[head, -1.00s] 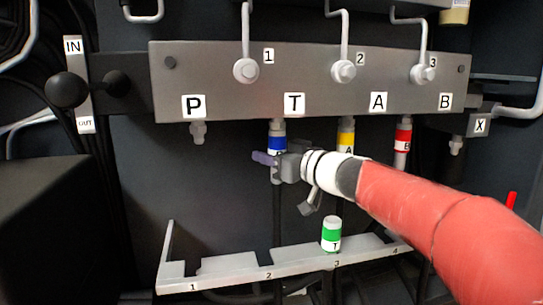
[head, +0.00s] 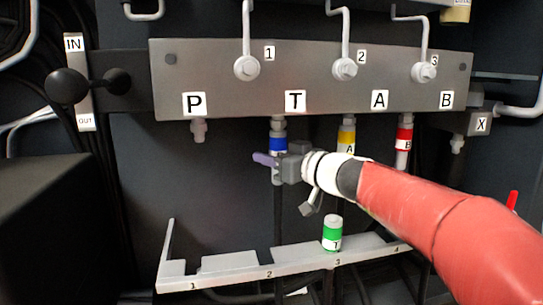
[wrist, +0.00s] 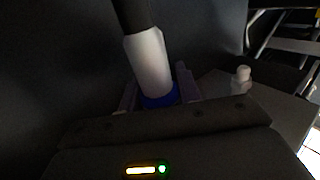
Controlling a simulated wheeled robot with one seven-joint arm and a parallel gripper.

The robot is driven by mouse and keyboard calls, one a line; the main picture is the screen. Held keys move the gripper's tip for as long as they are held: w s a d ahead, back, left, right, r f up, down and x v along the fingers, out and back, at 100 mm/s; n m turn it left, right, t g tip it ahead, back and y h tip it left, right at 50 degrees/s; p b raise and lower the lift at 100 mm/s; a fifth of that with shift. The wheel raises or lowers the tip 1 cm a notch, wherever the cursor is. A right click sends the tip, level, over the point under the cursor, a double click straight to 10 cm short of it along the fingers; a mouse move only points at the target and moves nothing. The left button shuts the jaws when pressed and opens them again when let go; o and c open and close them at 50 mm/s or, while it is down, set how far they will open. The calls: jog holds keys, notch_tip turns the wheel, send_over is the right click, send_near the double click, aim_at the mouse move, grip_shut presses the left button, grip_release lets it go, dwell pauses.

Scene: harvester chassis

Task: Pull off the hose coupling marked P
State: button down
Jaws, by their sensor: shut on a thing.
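A coupling with a blue band (head: 278,143) hangs under the port labelled T (head: 295,102) on the grey manifold; a black hose runs down from it. My gripper (head: 272,160) is shut on this coupling from the right side. In the wrist view the blue band and pale sleeve of the coupling (wrist: 152,65) sit between the two fingers (wrist: 156,92). The coupling's top still meets the port's nipple. Its own letter is hidden by my gripper. The port labelled P (head: 194,104) has a bare nipple (head: 199,130) with no hose.
A yellow coupling A (head: 347,140) and a red coupling B (head: 404,140) hang to the right, close to my wrist. A green coupling (head: 332,233) stands in the numbered holder rail (head: 228,276) at slot 3. Slots 1 and 2 look empty. Levers 1 to 3 hang above.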

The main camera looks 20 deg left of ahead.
jog(key=shift+r, duration=0.1)
jog(key=shift+f+b, duration=2.05)
jog(key=shift+b, duration=1.15)
jog(key=shift+s, duration=0.1)
